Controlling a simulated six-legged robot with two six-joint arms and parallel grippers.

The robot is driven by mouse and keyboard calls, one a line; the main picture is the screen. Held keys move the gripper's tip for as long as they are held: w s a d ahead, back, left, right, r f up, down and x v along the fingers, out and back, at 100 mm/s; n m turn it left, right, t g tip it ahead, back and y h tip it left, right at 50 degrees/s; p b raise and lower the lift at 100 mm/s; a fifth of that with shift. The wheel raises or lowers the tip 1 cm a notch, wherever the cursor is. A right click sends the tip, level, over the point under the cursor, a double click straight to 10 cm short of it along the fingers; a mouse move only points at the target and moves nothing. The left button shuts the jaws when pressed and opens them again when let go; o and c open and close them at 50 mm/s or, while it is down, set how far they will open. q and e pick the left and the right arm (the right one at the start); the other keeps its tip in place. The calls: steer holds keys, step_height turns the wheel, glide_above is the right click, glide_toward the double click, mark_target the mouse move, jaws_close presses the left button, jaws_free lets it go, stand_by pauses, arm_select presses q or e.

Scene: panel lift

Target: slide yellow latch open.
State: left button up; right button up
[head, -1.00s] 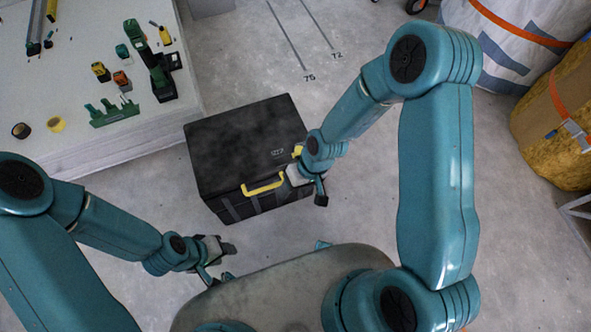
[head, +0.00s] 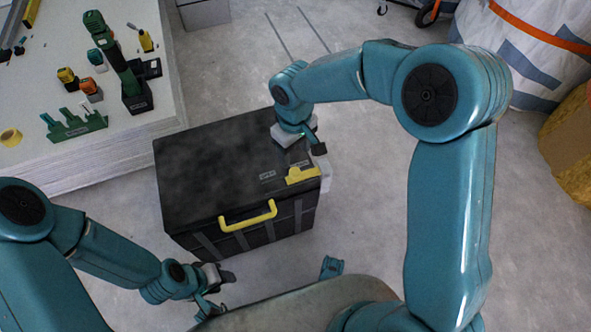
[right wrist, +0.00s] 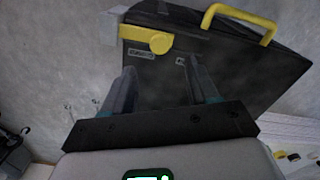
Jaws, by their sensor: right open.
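The yellow latch (head: 303,176) lies on the lid of the black box (head: 205,165), near its front right corner. In the right wrist view the latch (right wrist: 140,35) is a flat yellow bar with a round knob (right wrist: 159,43) at one end. My right gripper (head: 312,146) is above the lid, just behind the latch. Its two fingers (right wrist: 162,85) are apart and empty, and the latch shows beyond their tips. A pale grey block (right wrist: 110,25) sits at the latch's outer end. My left gripper (head: 215,284) is low in front of the box, its jaws unclear.
A yellow handle (head: 248,217) sticks out from the box's front. A white table (head: 50,180) with tools stands at left. Large bags (head: 520,50) stand at upper right. Grey floor (head: 365,205) is free right of the box.

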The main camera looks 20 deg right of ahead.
mark_target(295, 171)
step_height(295, 171, down, 8)
steer(key=shift+f+b, duration=0.2)
steer(key=shift+b, duration=1.05)
